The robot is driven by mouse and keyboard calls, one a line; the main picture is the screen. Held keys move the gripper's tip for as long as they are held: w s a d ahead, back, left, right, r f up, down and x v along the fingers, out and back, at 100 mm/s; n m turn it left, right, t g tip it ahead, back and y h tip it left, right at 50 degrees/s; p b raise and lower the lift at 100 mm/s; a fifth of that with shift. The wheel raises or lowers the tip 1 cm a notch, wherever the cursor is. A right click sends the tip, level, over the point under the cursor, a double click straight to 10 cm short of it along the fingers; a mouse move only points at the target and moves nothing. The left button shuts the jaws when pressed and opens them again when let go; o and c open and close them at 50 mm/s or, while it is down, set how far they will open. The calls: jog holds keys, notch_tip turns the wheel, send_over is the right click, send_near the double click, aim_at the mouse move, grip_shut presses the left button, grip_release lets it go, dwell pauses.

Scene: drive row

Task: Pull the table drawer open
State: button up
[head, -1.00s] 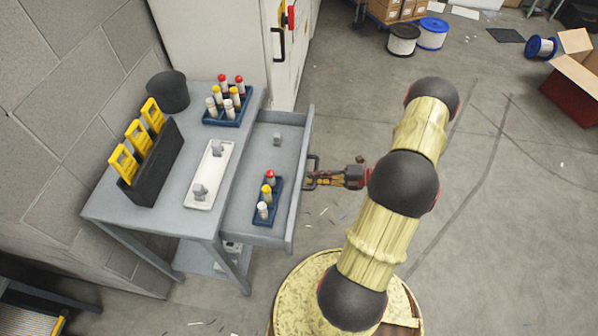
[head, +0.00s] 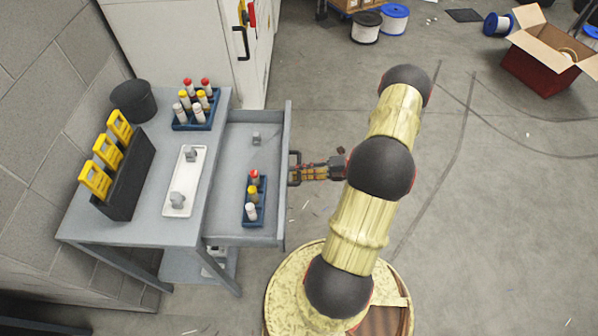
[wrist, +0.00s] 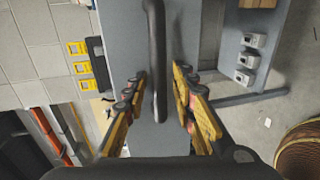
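The grey table (head: 150,225) has its drawer (head: 270,140) standing out to the right. The drawer front carries a dark bar handle (head: 293,180). My gripper (head: 305,170) is at the handle from the right. In the wrist view, the handle (wrist: 157,60) runs upright between the two fingers of my gripper (wrist: 158,85). Inside the drawer are a small blue rack (head: 255,212) with red, yellow and white-capped tubes and a small grey piece (head: 257,139).
The tabletop holds a white tray (head: 178,200), a blue tube rack (head: 192,124), a black holder (head: 135,185) with yellow items and a dark bucket (head: 133,102). A white cabinet (head: 185,50) stands behind.

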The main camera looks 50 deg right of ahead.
jog(key=shift+d, duration=0.1)
jog(key=v, duration=1.1)
jog(key=shift+s+d, duration=0.2)
jog(key=shift+s, duration=0.2)
